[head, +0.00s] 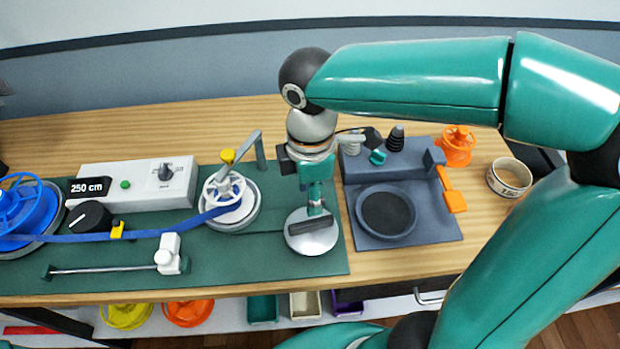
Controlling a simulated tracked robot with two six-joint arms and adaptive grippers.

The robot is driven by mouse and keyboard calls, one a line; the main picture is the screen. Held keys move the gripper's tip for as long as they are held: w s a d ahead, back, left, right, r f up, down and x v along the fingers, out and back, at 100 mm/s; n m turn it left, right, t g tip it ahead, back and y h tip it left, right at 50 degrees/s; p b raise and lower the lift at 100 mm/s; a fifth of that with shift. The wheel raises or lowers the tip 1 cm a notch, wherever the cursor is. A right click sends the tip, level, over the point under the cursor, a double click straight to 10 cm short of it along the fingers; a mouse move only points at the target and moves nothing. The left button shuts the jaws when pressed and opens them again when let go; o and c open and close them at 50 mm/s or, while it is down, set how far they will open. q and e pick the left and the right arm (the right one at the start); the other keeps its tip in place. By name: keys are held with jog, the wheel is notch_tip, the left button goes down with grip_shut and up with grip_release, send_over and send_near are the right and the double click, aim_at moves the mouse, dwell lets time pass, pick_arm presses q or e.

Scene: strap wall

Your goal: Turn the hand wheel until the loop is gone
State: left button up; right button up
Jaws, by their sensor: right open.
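A blue strap (150,234) runs from the blue spool (28,222) at far left, past a black knob (88,217) and a yellow clip (118,230), to a white spool (230,203). It curves slightly; I cannot make out a clear separate loop. A round silver disc (312,238), which looks like the hand wheel, lies on the green mat right of the white spool. My right gripper (311,222) points down over this disc, open; its fingers hide part of it, and I cannot tell whether they touch it. My left gripper is not in view.
A white box (135,185) with a "250 cm" display stands behind the strap. A grey post with a bent arm (252,145) rises behind the white spool.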

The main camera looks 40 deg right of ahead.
jog(key=shift+r, duration=1.55)
jog(key=shift+r, duration=0.1)
